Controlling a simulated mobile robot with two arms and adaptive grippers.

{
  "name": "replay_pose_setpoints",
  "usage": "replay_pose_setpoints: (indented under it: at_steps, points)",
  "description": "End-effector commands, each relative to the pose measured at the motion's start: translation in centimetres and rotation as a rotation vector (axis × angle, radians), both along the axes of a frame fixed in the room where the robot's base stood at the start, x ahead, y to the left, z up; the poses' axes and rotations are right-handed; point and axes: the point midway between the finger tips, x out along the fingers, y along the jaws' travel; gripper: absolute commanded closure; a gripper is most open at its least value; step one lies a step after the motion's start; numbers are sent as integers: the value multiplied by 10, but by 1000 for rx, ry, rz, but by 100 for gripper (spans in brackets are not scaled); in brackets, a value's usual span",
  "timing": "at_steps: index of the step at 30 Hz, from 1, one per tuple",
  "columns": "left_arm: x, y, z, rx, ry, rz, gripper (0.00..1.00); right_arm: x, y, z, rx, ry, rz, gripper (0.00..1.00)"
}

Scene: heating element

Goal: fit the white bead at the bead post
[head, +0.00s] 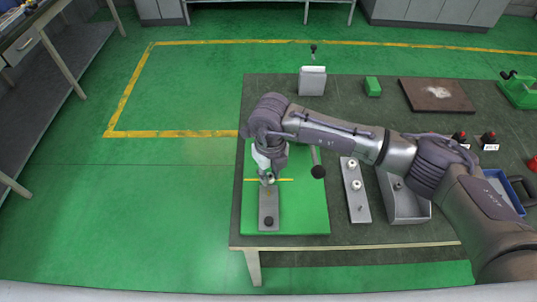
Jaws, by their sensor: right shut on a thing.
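My right gripper (267,180) points down over the far end of a grey plate (268,203) on the green mat (308,212). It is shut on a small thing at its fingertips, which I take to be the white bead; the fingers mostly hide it. The bead post under the gripper is hidden, so I cannot tell whether the bead touches it. A dark round knob (268,221) shows at the plate's near end. My left gripper is out of view.
A black-knobbed lever (318,171) stands close right of the gripper.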

Motion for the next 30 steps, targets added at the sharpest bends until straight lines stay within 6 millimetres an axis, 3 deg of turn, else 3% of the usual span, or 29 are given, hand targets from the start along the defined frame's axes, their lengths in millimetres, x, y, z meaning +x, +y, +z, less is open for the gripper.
replay_pose_setpoints:
  at_steps: [19, 30]
  points:
    - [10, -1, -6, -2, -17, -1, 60, 1, 3, -2, -2, -1, -55, 93]
    - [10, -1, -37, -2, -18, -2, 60, 1, 3, -36, -3, 0, -54, 93]
